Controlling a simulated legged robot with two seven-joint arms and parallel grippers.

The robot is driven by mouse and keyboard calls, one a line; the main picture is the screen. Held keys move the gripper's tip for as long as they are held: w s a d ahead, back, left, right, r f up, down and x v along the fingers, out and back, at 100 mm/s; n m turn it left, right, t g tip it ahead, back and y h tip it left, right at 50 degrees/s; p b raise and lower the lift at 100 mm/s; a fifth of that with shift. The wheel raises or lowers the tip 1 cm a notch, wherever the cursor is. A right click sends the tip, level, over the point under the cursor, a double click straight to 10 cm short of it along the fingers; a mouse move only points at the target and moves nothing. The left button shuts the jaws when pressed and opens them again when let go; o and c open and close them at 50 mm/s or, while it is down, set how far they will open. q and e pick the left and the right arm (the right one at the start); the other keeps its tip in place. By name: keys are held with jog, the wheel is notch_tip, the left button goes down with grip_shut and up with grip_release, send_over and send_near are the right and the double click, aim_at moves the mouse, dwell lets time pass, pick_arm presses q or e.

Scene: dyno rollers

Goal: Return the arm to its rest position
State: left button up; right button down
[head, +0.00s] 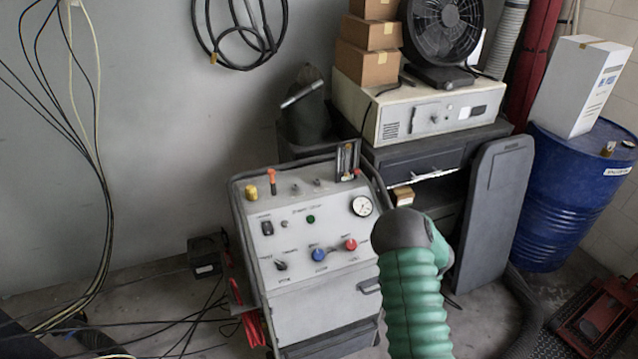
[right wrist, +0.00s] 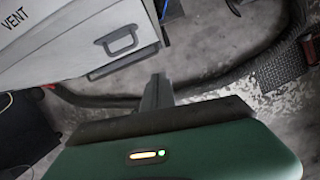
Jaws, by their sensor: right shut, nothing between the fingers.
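My right arm, with a green ribbed sleeve (head: 414,300) and a dark rounded joint (head: 400,230), rises from the bottom edge in the head view, in front of the right side of the grey control console (head: 320,305). My right gripper (right wrist: 157,82) shows in the right wrist view as a narrow dark shape past the green housing. It is shut and empty, over the floor beside a grey cabinet (right wrist: 70,40) with a drawer handle. My left arm and gripper are out of view.
The console carries a gauge (head: 362,206), a blue knob (head: 319,255) and a red knob (head: 351,245). A fan (head: 443,30) and boxes (head: 367,63) stand on equipment behind. A blue drum (head: 565,200) is at right. Cables (head: 85,200) hang at left.

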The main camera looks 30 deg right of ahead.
jog(key=w+a+r+m+t+h, duration=0.2)
jog(key=w+a+r+m+t, duration=0.1)
jog(key=w+a+r+m, duration=0.95)
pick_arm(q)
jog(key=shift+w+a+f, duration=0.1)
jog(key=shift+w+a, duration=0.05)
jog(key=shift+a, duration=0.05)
pick_arm(e)
jog(key=s+a+r+m+g+y, duration=0.1)
jog(key=s+a+r+m, duration=0.1)
jog(key=s+a+m, duration=0.7)
jog(key=s+a+r+m+g+y, duration=0.2)
jog(key=s+a+m, duration=0.7)
jog(key=a, duration=0.5)
jog(key=shift+s+a+r+m, duration=0.2)
jog(key=shift+a+r+m, duration=0.1)
jog(key=shift+m, duration=0.45)
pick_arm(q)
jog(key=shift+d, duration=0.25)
pick_arm(e)
jog(key=shift+d, duration=0.35)
